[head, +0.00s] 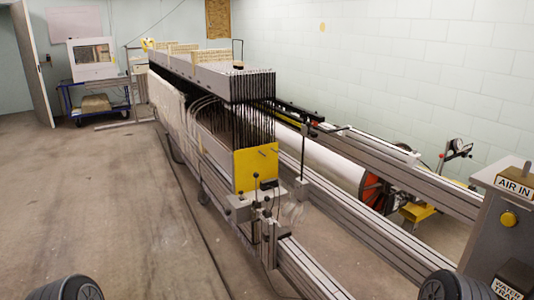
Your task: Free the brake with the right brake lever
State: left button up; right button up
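Neither of my grippers shows in the head view. Only dark rounded parts, apparently of my own arms, show at the bottom left and bottom right edges. The long warp machine (220,78) runs from the centre to the back, with a yellow plate (256,168) at its near end. Thin upright levers with black knobs (255,179) stand on a grey block below that plate. A taller thin rod (303,152) stands to their right. I cannot tell which of these, if any, is the right brake lever, or how the brake is set.
Metal rails (345,228) run toward me at the centre right. A white roller (335,163) with an orange-red end disc (373,192) lies between them. A grey AIR IN cabinet (497,232) stands at the right edge. The floor (95,205) on the left is clear.

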aim_at(267, 199)
jog(key=i, duration=0.15)
jog(key=z, duration=0.85)
jog(key=i+j+z, duration=0.15)
jog(key=j+z, duration=0.25)
jog(key=i+j+z, duration=0.15)
jog(key=j+z, duration=1)
jog(key=j, duration=0.75)
jog(key=j+z, duration=0.15)
jog(key=j, duration=0.6)
jog(key=k+j, duration=0.15)
jog(key=j, duration=0.55)
jog(key=k+j+z, duration=0.15)
jog(key=j, duration=0.6)
jog(key=i, duration=0.05)
